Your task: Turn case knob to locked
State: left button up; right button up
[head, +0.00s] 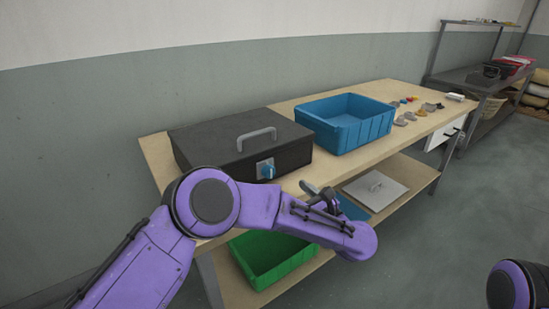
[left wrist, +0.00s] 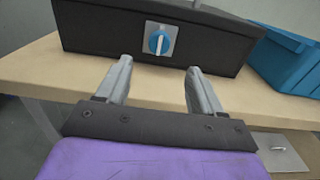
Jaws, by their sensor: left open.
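The black case (head: 240,140) sits closed on the workbench, with a grey handle on its lid. Its blue knob (head: 267,171) is on a light plate on the front face. In the left wrist view the knob (left wrist: 159,43) shows a white bar standing about upright. My left gripper (head: 313,189) is in front of the bench, to the right of the knob in the head view. In the left wrist view its two fingers (left wrist: 158,82) are apart with nothing between them, pointing toward the case, short of the knob. My right gripper is out of view; only part of my right arm shows.
A blue bin (head: 347,141) stands right of the case on the workbench (head: 158,153). Several small parts lie farther right. A green bin (head: 272,274) and a grey lid (head: 376,190) are on the lower shelf. The floor in front is clear.

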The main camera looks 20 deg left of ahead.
aim_at(271, 173)
pick_arm(q)
jog(key=p+x, duration=0.1)
jog(key=x, duration=0.9)
jog(key=shift+w+a+f, duration=0.1)
jog(key=shift+f, duration=0.05)
jog(key=c, duration=1)
